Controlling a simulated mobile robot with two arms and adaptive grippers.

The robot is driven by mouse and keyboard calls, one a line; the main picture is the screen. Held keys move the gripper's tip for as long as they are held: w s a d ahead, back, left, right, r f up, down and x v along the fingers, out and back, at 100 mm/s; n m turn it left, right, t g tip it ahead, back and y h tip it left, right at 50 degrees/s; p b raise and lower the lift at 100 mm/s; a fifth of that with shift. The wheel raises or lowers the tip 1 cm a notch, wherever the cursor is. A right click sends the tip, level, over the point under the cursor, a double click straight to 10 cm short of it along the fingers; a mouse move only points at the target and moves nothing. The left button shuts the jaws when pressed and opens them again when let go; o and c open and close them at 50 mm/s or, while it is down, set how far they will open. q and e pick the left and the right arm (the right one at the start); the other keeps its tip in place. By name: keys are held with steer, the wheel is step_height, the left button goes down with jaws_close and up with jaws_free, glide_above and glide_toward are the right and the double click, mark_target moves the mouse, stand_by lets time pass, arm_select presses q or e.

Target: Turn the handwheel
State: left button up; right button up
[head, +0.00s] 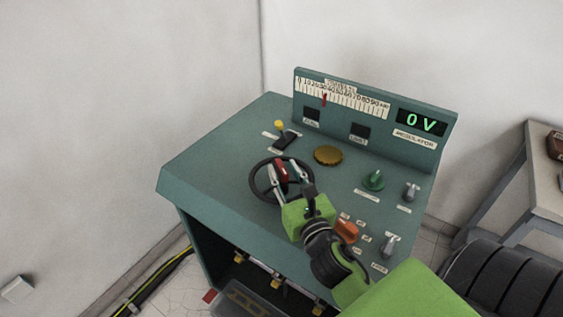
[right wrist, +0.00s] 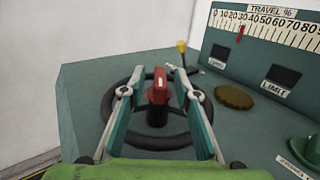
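The handwheel has a black rim (head: 254,186) and lies on the sloped green top of the control desk; the rim also shows in the right wrist view (right wrist: 108,134). A red handle (right wrist: 160,87) with a dark lower part stands up from the wheel. My right gripper (head: 283,167) is over the wheel, with its two fingers on either side of the red handle. In the right wrist view gaps show between the handle and both fingers, so it is open around the handle. My left gripper is not in view.
A yellow-tipped lever (head: 279,125), a brass disc (head: 328,155), a green knob (head: 373,181) and an orange knob (head: 346,230) surround the wheel.

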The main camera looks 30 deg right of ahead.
steer(key=shift+x, duration=1)
steer(key=shift+w, duration=0.25)
jaws_close()
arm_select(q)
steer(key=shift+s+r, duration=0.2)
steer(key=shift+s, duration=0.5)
